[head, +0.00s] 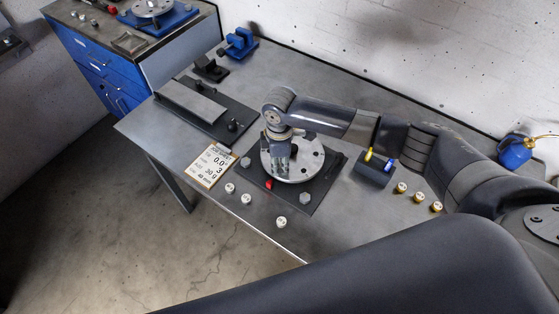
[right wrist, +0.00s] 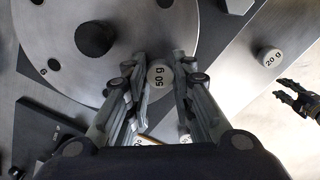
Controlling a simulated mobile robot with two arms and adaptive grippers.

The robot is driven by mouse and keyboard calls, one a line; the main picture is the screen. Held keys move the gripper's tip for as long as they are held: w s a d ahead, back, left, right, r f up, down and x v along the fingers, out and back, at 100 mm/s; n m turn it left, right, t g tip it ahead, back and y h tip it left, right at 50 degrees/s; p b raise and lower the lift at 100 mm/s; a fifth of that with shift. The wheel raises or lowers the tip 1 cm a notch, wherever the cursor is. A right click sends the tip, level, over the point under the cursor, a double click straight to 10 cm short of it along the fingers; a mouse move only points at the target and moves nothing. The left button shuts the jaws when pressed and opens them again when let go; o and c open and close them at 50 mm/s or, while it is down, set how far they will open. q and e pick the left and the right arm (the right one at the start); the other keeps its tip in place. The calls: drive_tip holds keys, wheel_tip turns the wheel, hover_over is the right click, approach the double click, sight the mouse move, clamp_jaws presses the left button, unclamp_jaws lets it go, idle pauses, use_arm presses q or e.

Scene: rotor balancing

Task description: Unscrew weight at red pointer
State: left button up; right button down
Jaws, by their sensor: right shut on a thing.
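The rotor (head: 312,166) is a round grey metal disc with holes, mounted on a dark base plate. The red pointer (head: 268,184) stands at its near-left edge. My right gripper (head: 279,170) points down at the rim beside the pointer. In the right wrist view, the right gripper (right wrist: 160,95) is shut on a weight (right wrist: 159,76) marked 50 g at the disc's edge. Whether its thread is still in the disc is hidden. My left gripper (right wrist: 284,89) shows small at the right of the wrist view, fingers apart, empty, away from the rotor.
Several loose silver weights (head: 281,222) lie on the bench in front; one marked 20 g (right wrist: 270,56) shows in the wrist view. A job sheet (head: 210,165) lies left of the rotor. A dark holder (head: 374,174) and brass weights (head: 419,198) are to the right.

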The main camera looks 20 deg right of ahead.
drive_tip(key=n, duration=0.3)
drive_tip(key=shift+n, duration=0.4)
drive_tip(key=n, duration=0.3)
drive_tip(key=shift+n, duration=0.3)
drive_tip(key=n, duration=0.3)
drive_tip(key=shift+n, duration=0.3)
